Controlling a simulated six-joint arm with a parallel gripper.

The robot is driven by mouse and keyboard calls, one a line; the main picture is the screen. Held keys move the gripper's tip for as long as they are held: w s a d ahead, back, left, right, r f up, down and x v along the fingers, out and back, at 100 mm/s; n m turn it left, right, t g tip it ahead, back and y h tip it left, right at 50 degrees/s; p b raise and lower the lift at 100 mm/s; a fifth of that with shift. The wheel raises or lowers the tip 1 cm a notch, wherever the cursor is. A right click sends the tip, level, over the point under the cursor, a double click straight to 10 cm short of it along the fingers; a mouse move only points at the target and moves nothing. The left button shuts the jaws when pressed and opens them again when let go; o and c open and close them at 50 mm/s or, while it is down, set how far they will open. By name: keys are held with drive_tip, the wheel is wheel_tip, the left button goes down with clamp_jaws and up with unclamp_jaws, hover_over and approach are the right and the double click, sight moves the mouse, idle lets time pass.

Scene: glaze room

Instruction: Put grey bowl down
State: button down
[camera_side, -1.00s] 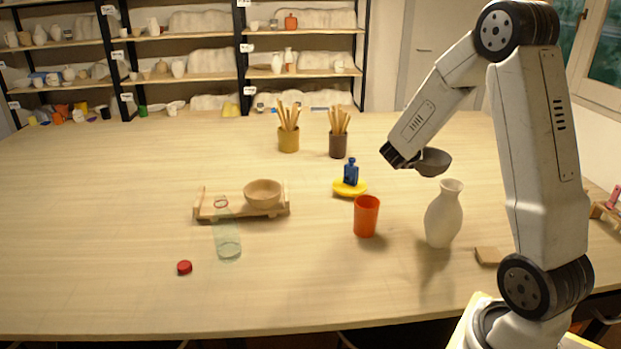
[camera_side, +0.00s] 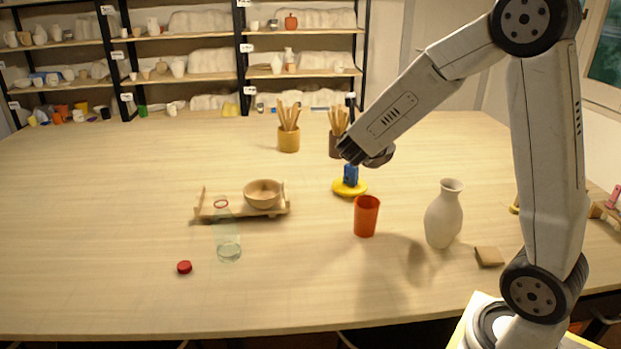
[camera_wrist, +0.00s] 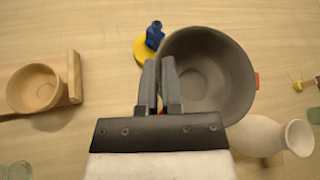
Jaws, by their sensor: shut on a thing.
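The grey bowl (camera_wrist: 207,75) is in my gripper (camera_wrist: 160,85), whose fingers are shut on its rim at the left side in the wrist view. The bowl is open toward the wrist camera and looks empty. In the side view my gripper (camera_side: 352,152) is in the air near the blue bottle, with the grey bowl (camera_side: 380,157) mostly hidden behind it. The bowl is clear of the table (camera_side: 130,190).
A blue bottle (camera_side: 351,174) stands on a yellow disc (camera_side: 346,189). An orange cup (camera_side: 366,217) and white vase (camera_side: 443,214) stand in front. A wooden tray (camera_side: 215,214) holds a wooden bowl (camera_side: 263,193). The table's left part is clear.

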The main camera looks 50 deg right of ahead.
drive_tip(key=a+n+t+y, duration=0.6)
drive_tip(key=a+n+y, duration=0.45)
drive_tip(key=a, duration=2.65)
wheel_tip(320, 180, down, 9)
drive_tip(key=shift+s+d+f, duration=0.2)
drive_tip(key=shift+s+d, duration=0.05)
drive_tip(key=shift+d, duration=0.1)
drive_tip(key=shift+f, duration=2.25)
drive_tip(key=shift+f, duration=1.75)
